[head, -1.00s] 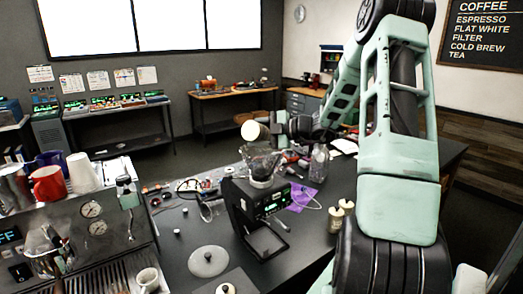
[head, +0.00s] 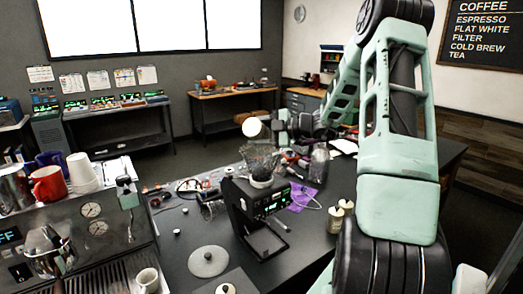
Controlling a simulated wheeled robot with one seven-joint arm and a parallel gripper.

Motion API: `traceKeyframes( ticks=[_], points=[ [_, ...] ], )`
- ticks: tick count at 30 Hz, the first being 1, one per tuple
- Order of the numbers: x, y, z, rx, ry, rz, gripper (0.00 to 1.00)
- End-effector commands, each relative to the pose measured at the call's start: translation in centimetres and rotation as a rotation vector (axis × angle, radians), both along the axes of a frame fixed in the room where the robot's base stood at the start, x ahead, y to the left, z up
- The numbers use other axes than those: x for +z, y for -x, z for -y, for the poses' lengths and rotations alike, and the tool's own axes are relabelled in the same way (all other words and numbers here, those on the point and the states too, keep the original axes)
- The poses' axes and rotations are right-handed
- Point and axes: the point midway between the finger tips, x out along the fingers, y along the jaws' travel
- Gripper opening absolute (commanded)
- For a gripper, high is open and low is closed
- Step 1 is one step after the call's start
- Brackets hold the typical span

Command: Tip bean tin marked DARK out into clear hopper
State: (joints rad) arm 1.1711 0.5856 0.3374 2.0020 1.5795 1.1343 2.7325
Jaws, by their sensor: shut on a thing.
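The clear hopper (head: 262,160) sits on top of the black brewer or grinder unit (head: 252,210) on the dark bench. My gripper (head: 270,126) is above the hopper and is shut on a tin (head: 251,128). The tin is tipped on its side, with a pale round end facing left and toward the camera. It is apart from the hopper, above its rim. No DARK marking can be read on the tin from here. I cannot tell whether beans are falling, or how much is in the hopper. The fingertips are small and partly hidden.
Two pale lidded containers (head: 342,212) stand right of the unit. A grey disc (head: 208,261) lies in front left. The espresso machine (head: 95,230) fills the left side.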

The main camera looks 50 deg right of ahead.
Motion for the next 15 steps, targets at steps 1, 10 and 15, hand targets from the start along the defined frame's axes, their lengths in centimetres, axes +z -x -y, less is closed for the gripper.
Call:
traceKeyframes(
  ticks=[1, 10, 15],
  points=[
    [0.05, -0.03, 0.04, 0.001, -0.006, -0.002, 0.26],
    [0.14, -0.11, 0.26, 0.000, -0.043, -0.014, 0.26],
    [0.17, -0.12, 0.30, 0.000, -0.052, -0.017, 0.26]
  ],
)
